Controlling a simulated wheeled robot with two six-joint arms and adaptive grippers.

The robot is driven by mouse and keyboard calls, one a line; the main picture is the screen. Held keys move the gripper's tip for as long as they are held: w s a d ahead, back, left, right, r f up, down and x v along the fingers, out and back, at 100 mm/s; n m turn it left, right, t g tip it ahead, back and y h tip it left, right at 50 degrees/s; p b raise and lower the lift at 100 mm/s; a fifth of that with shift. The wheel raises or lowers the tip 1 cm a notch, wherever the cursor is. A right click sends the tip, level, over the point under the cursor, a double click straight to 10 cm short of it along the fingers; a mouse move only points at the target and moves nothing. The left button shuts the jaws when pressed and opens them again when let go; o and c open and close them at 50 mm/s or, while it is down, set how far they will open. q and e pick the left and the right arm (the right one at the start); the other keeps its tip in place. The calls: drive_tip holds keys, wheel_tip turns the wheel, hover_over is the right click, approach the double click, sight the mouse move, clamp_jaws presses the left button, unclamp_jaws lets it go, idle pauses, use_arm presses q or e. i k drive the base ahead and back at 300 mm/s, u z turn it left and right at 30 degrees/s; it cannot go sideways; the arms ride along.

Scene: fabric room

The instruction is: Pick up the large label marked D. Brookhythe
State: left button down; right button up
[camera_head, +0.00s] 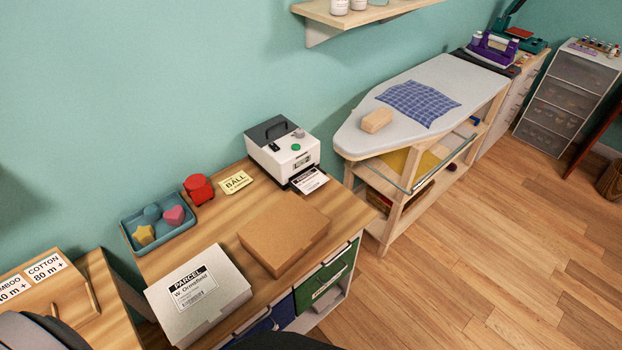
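A white label (310,180) with a dark header sticks out at the front of the white and dark grey label printer (283,158), on the wooden table. Its small print is too small to read, so I cannot tell whether it names D. Brookhythe. A whitish parcel box (205,312) at the table's front bears a label (194,288) reading "PARCEL" and "W. Ormsfield". A plain brown cardboard box (284,232) lies between that parcel and the printer, with no label visible on it. Neither gripper is in view.
A blue tray (136,246) with several coloured shapes, a red object (198,188) and a yellow "BALL" card (236,182) lie along the table's back. An ironing board (425,90) stands to the right. Open wooden floor (480,250) lies at the lower right.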

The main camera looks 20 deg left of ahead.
sight(312, 179)
drive_tip(key=z, duration=1)
drive_tip(key=k, duration=1.3)
drive_tip(key=z, duration=0.9)
drive_tip(key=i, duration=1.35)
drive_tip(key=u, duration=0.35)
drive_tip(key=i, duration=1.7)
drive_tip(key=u, duration=0.7)
drive_tip(key=i, duration=1.05)
drive_tip(key=u, duration=1.85)
drive_tip(key=i, duration=0.95)
drive_tip(key=u, duration=0.95)
